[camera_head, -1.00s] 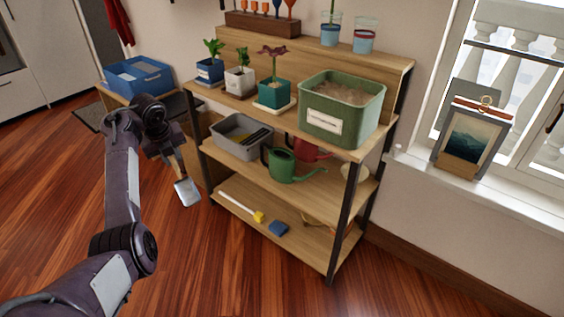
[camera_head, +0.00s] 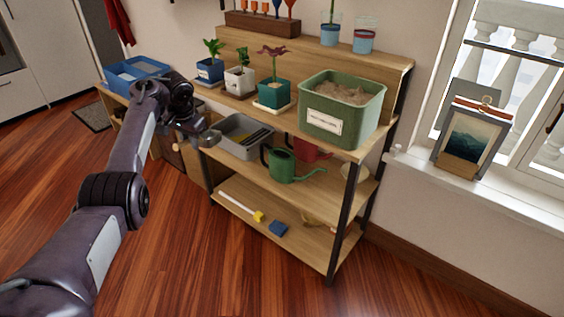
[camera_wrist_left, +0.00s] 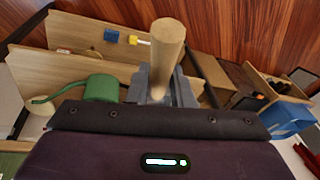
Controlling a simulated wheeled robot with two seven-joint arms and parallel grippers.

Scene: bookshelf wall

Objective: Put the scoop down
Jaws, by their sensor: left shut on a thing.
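My left gripper (camera_head: 190,132) is shut on the wooden handle of the scoop (camera_head: 210,138). The scoop's metal head is at the left end of the middle shelf, just left of the grey bin (camera_head: 258,152); I cannot tell whether it touches the shelf or bin. In the left wrist view the round wooden handle (camera_wrist_left: 167,50) stands up between the fingers of the left gripper (camera_wrist_left: 160,88), and the scoop's head is hidden. The grey bin holds dark and yellow items. My right gripper is not in view.
The wooden shelf rack (camera_head: 243,178) also holds a green watering can (camera_head: 281,165), a red one behind it, potted plants and a green soil bin (camera_head: 320,122). A yellow-tipped brush and blue item lie on the lowest shelf. A blue crate (camera_head: 122,84) stands at left.

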